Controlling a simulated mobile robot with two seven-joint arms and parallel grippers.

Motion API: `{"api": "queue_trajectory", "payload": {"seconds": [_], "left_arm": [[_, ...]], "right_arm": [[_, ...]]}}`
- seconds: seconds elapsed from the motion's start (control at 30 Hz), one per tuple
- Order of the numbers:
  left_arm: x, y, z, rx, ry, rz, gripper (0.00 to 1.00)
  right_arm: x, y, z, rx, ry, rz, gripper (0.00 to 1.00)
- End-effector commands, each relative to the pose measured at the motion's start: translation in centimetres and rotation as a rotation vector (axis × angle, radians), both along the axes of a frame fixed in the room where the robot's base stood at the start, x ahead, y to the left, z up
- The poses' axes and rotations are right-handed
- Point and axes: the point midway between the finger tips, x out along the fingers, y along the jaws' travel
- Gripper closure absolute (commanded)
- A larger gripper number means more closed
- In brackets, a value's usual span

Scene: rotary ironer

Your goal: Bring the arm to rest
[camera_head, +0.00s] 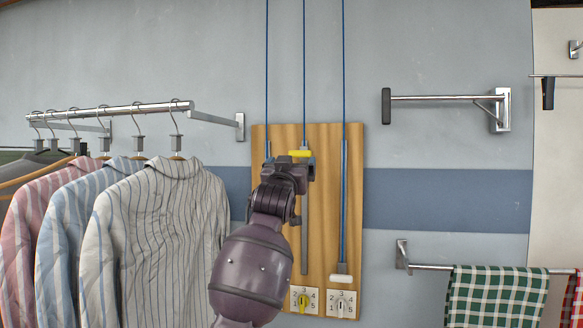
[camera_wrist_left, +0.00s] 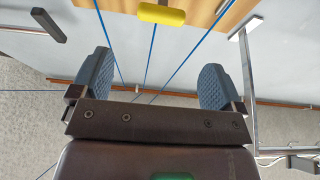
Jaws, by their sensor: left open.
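My left gripper (camera_head: 294,166) is in front of the wooden board (camera_head: 353,200) on the wall, just below and in front of a yellow handle (camera_head: 300,153) on the middle blue cord. In the left wrist view the gripper (camera_wrist_left: 154,75) has its two blue pads wide apart with nothing between them. The yellow handle (camera_wrist_left: 162,14) shows there beyond the pads, apart from them. A white handle (camera_head: 341,279) hangs low on the right cord. The lower end of the left cord is hidden behind my arm. My right gripper is not in view.
Striped shirts (camera_head: 160,240) hang from a rail (camera_head: 110,109) at the left. An empty wall rail (camera_head: 440,97) is at the upper right, and a lower rail (camera_head: 430,267) holds a green checked cloth (camera_head: 495,297). Two numbered dials (camera_head: 303,301) sit at the board's bottom.

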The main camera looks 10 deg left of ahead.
Motion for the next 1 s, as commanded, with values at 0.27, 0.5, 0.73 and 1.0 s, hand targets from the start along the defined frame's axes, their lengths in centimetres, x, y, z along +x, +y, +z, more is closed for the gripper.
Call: {"api": "queue_trajectory", "payload": {"seconds": [0.27, 0.5, 0.73, 1.0], "left_arm": [[0.0, 0.0, 0.1, 0.014, -0.005, 0.005, 0.06], [-3.5, -1.2, 3.1, 0.055, -0.132, -0.030, 0.06], [-4.7, -0.2, -2.5, 0.088, -0.120, -0.036, 0.06], [-6.4, 2.0, -13.3, 0.125, -0.029, -0.035, 0.06]], "right_arm": [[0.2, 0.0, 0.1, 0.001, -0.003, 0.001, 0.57], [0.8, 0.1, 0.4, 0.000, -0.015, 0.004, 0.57], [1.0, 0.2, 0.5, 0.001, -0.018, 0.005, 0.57], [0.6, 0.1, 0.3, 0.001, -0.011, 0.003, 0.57]]}}
